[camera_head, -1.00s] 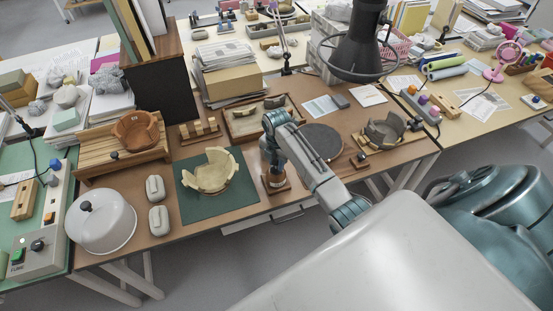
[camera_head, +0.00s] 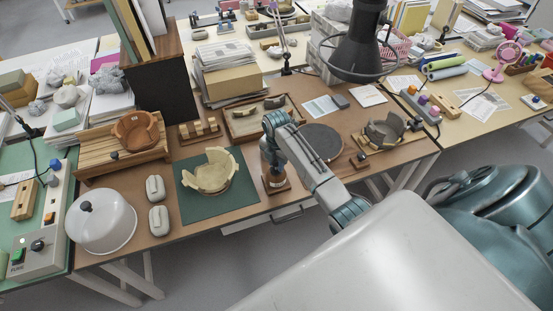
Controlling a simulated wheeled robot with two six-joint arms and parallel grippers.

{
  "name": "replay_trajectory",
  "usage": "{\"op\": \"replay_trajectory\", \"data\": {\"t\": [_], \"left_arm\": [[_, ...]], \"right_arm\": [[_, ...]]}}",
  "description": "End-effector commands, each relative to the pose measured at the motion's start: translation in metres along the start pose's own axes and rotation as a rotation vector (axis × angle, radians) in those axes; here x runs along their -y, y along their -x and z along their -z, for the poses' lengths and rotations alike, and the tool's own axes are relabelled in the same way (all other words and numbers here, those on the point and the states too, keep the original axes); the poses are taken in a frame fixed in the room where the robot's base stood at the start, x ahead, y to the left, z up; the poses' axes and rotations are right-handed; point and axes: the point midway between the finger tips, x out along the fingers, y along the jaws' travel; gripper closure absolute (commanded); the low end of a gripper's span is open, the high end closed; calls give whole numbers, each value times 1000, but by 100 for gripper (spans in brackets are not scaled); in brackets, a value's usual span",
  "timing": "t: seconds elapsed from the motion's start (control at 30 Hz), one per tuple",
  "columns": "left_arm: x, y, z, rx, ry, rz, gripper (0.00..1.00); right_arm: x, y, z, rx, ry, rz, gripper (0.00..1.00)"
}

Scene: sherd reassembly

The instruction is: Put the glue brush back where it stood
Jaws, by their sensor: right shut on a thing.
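My right gripper (camera_head: 272,164) points down near the front middle of the table, directly above the glue pot (camera_head: 275,181). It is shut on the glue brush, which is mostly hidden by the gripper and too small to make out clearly. The pot is a small dark jar with a pale label, on a wooden base (camera_head: 277,189). I cannot tell whether the brush touches the pot. My left gripper is not in view.
A cream broken bowl (camera_head: 211,171) stands on a green mat (camera_head: 190,208) left of the pot. A dark round turntable (camera_head: 322,142) lies right of my arm. A tray with sherds (camera_head: 233,131) is behind. A white dome (camera_head: 101,225) stands at front left.

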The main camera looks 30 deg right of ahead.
Motion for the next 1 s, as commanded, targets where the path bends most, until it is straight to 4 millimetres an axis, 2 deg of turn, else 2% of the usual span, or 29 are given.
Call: {"op": "replay_trajectory", "data": {"t": [0.27, 0.3, 0.4, 0.77, 0.87, 1.0], "left_arm": [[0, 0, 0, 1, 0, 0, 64], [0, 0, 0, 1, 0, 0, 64], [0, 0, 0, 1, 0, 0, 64], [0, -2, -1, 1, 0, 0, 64], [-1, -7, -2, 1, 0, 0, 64], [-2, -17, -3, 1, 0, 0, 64]], "right_arm": [[0, 0, 0, 0, 0, 0, 86], [0, 0, 0, 0, 0, 0, 65], [0, 0, 0, 0, 0, 0, 48], [-1, 4, 0, 1, 0, -3, 48], [-1, 16, -1, 2, 1, -4, 48], [-2, 44, -1, 4, 0, -6, 48]]}}
